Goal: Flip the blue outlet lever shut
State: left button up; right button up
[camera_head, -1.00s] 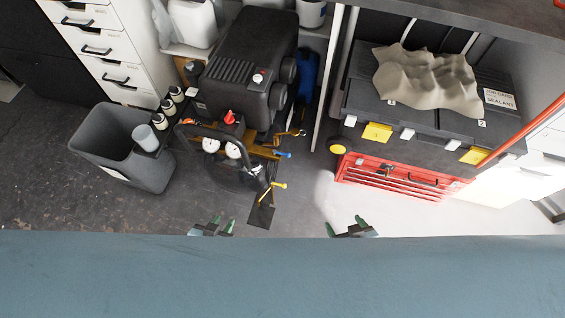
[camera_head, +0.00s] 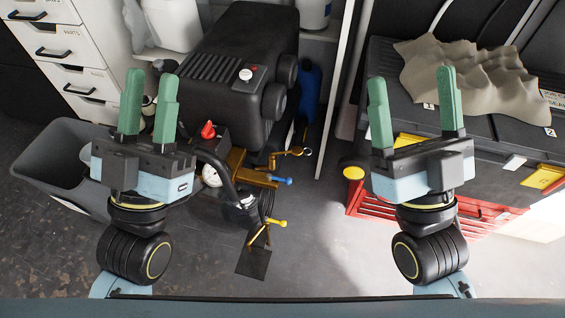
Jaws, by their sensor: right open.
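The blue outlet lever (camera_head: 281,181) is a small blue handle on the brass fittings (camera_head: 252,170) at the front of a black compressor (camera_head: 237,85). A yellow-tipped lever (camera_head: 276,223) is below it and another brass fitting with a ring end is above it. My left gripper (camera_head: 147,104) is raised to the left of the lever, its green fingers apart and empty. It covers part of the grey bin and gauges. My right gripper (camera_head: 413,102) is to the right of the lever, also open and empty, in front of the tool chest. Neither touches the lever.
A red knob (camera_head: 208,130) and a black hose or handle stand beside the fittings. A grey bin (camera_head: 50,165) is at the left. Floor between the lever and my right gripper is clear.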

aim_at(288, 181)
jog(key=i, duration=0.15)
jog(key=k, duration=0.5)
jog(key=z, duration=1.95)
jog(key=i, duration=1.2)
jog(key=u, duration=3.8)
